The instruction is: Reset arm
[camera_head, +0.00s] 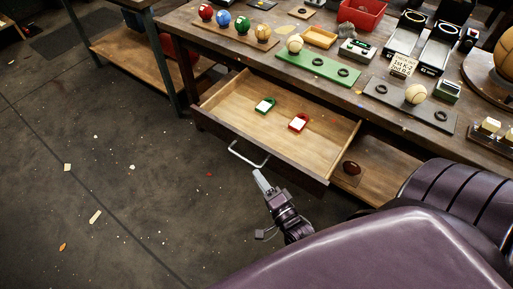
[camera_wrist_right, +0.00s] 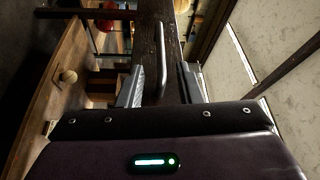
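My right gripper (camera_head: 259,178) is just in front of the pulled-out wooden drawer (camera_head: 232,108), close to its metal handle (camera_head: 247,158). In the right wrist view the two fingers of the right gripper (camera_wrist_right: 160,90) are spread apart. The handle (camera_wrist_right: 162,60) shows between them, with a gap on each side. I cannot tell whether the fingertips reach around it. The drawer holds a green-and-white item (camera_head: 265,105) and a red-and-white item (camera_head: 298,123). My left gripper is not in view.
The workbench (camera_head: 375,85) above the drawer carries a rack of coloured balls (camera_head: 224,24), a green board (camera_head: 318,68), a red bin (camera_head: 362,13) and a grey board (camera_head: 405,106) with a pale ball. A lower shelf (camera_head: 372,182) is right of the drawer. The floor at left is mostly open, with scraps.

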